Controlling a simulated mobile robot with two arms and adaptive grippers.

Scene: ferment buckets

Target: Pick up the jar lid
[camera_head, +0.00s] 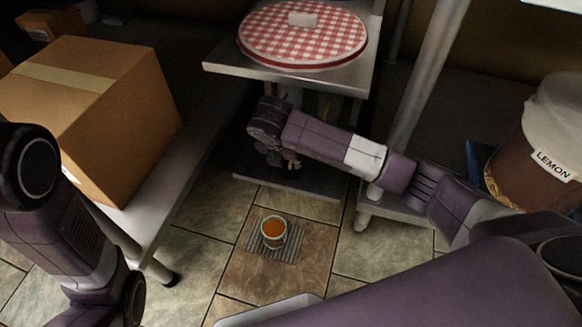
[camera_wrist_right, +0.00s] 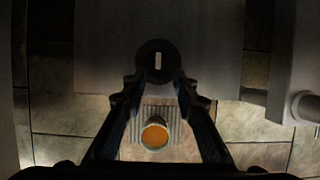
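A large round red-and-white checkered lid-like disc (camera_head: 303,35) with a pale block on top lies on the metal table's upper surface. I cannot tell whether this is the jar lid. My right gripper (camera_head: 287,160) is below and in front of the table top, near the lower shelf. In the right wrist view, its two dark fingers (camera_wrist_right: 157,98) stand apart. A dark round piece with a pale slot (camera_wrist_right: 156,62) shows just beyond and between the fingertips; I cannot tell whether they touch it. My left arm is at the left, its gripper out of view.
A small orange-filled container (camera_head: 273,232) stands on a floor grate (camera_head: 290,246). A cardboard box (camera_head: 95,110) sits on a bench at left. A bucket labelled LEMON (camera_head: 540,150) stands at right. The metal table (camera_head: 355,84) has a lower shelf (camera_head: 315,184). Open floor lies in front.

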